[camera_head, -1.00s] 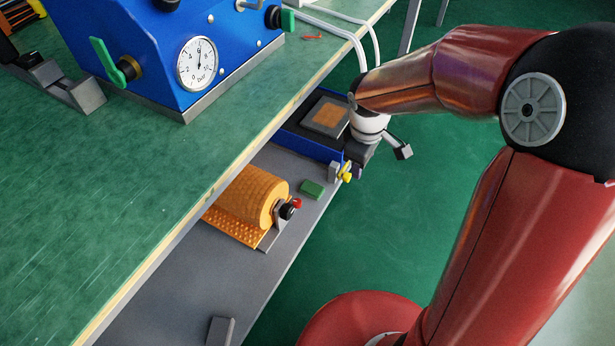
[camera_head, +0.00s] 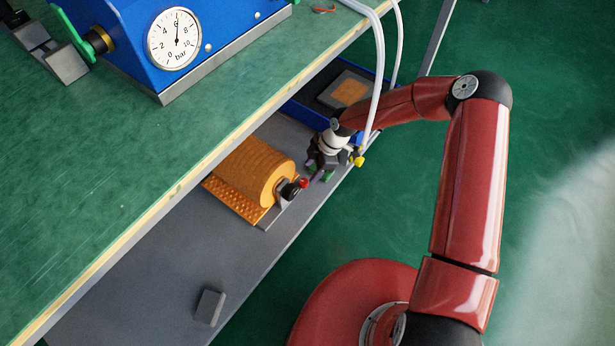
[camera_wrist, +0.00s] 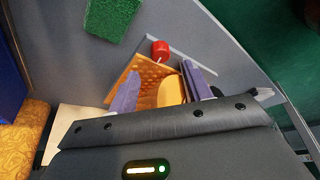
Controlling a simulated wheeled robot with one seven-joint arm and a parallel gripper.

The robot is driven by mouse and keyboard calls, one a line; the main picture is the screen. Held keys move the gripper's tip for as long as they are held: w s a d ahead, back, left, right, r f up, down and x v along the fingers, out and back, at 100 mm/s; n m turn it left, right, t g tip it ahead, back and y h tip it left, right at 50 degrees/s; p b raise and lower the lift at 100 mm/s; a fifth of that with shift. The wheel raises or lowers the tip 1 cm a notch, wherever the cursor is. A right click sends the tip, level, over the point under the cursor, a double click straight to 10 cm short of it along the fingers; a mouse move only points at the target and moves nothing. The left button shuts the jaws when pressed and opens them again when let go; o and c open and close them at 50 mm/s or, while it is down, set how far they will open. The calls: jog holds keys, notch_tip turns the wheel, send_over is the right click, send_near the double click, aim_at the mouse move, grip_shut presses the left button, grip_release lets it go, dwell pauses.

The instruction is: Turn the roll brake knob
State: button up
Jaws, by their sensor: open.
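The orange roll (camera_head: 255,170) lies on the lower shelf under the bench. At its right end is the roll brake knob (camera_head: 290,190), black, with a red part (camera_head: 303,182) beside it. The red part also shows in the wrist view (camera_wrist: 160,49), beyond my fingers. My gripper (camera_head: 316,178) is low over the shelf, just right of the knob. Its two purple fingers are apart in the wrist view (camera_wrist: 162,90), and part of the orange roll shows between them. I cannot tell whether a finger touches the knob.
A green block (camera_wrist: 112,15) lies on the grey shelf (camera_head: 140,290). A blue tray (camera_head: 305,112) stands behind my gripper. The bench edge (camera_head: 180,187) overhangs the shelf. A grey block (camera_head: 209,307) sits at the shelf's front.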

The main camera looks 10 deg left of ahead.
aim_at(304, 181)
jog(key=x, duration=0.6)
jog(key=shift+f, duration=0.15)
jog(key=c, duration=1)
